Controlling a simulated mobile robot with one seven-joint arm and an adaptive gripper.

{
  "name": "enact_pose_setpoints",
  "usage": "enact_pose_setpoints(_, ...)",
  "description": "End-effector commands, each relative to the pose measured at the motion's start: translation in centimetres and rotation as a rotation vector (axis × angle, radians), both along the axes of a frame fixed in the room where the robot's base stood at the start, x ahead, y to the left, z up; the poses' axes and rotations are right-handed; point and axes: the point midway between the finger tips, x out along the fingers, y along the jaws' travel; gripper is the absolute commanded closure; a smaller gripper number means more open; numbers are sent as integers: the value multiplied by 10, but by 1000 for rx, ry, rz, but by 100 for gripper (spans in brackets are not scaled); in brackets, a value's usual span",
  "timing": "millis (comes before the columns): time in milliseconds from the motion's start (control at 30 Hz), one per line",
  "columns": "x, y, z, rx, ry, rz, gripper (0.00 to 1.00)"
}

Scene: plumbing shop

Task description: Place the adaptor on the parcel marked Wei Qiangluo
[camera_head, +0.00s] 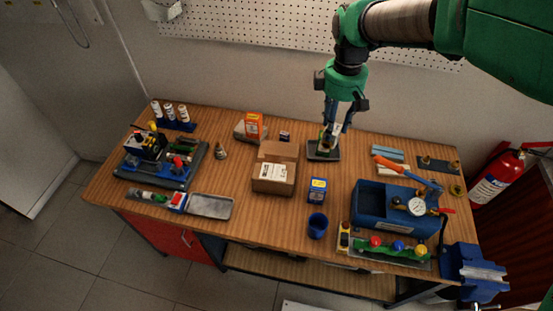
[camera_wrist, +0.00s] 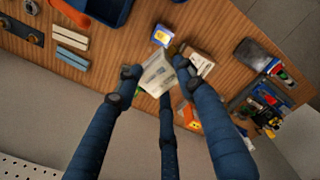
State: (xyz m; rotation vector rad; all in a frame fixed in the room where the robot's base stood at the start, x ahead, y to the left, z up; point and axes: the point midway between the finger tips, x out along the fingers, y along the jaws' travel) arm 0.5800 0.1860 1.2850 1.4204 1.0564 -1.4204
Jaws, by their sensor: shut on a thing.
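My gripper (camera_head: 332,135) is above a small dark tray (camera_head: 323,155) at the back middle of the table. In the wrist view its fingers (camera_wrist: 160,78) are shut around a whitish, flat-sided item (camera_wrist: 157,72) with dark print. Fingers hide part of it, and I cannot tell for sure that it is the adaptor. A little green and yellow shows by the fingertips in the head view. A brown cardboard parcel (camera_head: 273,188) with a white label sits left of my gripper, apart from it; it also shows in the wrist view (camera_wrist: 200,62). The label's name is too small to read.
Near the parcel are an orange box (camera_head: 253,126), a blue and yellow box (camera_head: 317,190) and a blue cup (camera_head: 317,226). A blue pump unit (camera_head: 380,205) with a gauge stands right. Tool trays (camera_head: 160,165) fill the left. Bare wood lies between the tray and the parcel.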

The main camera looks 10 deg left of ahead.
Motion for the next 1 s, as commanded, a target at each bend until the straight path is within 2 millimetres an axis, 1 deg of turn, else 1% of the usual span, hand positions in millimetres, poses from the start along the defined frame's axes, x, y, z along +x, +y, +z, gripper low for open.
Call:
enact_pose_setpoints(33, -8, 14, 2, 0, 0, 34, 90)
enact_pose_setpoints(200, -31, 51, 1, 1, -1, 139, 90)
enact_pose_setpoints(300, -44, 69, 1, 0, 0, 189, 90)
enact_pose_setpoints(567, -71, 102, 1, 0, 0, 293, 90)
enact_pose_setpoints(767, -71, 101, -53, -2, 4, 292, 90)
enact_pose_setpoints(1000, -71, 101, -124, -1, 4, 292, 90)
